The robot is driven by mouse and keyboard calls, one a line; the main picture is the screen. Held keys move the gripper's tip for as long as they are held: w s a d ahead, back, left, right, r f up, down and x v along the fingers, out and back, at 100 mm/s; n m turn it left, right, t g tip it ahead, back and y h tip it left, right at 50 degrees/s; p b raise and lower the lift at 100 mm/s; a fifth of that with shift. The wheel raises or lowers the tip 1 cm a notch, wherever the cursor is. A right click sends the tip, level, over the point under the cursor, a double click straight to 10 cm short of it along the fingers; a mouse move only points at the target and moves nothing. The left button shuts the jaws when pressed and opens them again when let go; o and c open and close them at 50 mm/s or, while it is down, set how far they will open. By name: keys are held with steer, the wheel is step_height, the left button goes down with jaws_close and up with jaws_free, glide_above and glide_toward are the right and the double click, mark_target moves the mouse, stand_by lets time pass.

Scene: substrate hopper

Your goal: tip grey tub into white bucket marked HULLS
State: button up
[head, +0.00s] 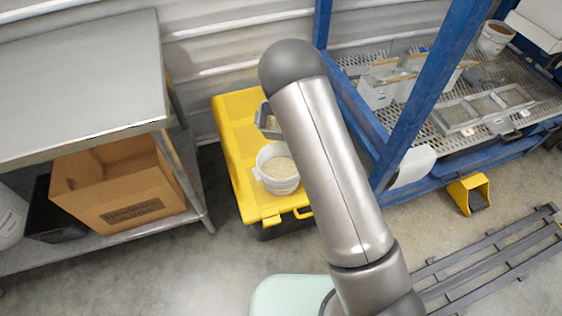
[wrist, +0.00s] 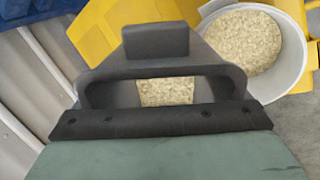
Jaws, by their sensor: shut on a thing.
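The white bucket (head: 281,187) stands upright on the yellow lid and holds pale granules; dark marking on its front is too small to read. In the wrist view the bucket (wrist: 293,62) is at the upper right. In the wrist view my gripper (wrist: 156,48) is shut on the grey tub (wrist: 215,67), and pale granules show through the opening. The tub appears beside the bucket, not over it. My arm hides the gripper in the head view.
The bucket rests on a yellow-lidded case (head: 235,125). A steel table (head: 85,85) with a cardboard box (head: 120,185) on its lower shelf stands left. A blue-framed mesh bench (head: 430,80) stands right. A yellow step-like object (head: 469,193) and dark rails (head: 490,260) lie on the floor.

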steer(key=t+b, duration=0.1)
steer(key=b, duration=0.1)
steer(key=t+b, duration=0.1)
steer(key=b, duration=0.1)
steer(key=t+b, duration=0.1)
steer(key=b, duration=0.1)
steer(key=shift+w+f, duration=0.25)
steer(key=shift+f, duration=0.15)
steer(key=t+b, duration=0.1)
steer(key=b, duration=0.3)
steer(key=shift+f, duration=0.15)
steer(key=t+b, duration=0.1)
steer(key=b, duration=0.3)
steer(key=t+b, duration=0.1)
steer(key=b, duration=0.2)
steer(key=shift+s+f+h+b, duration=0.1)
steer(key=shift+f+h+b, duration=0.2)
steer(key=shift+b, duration=0.1)
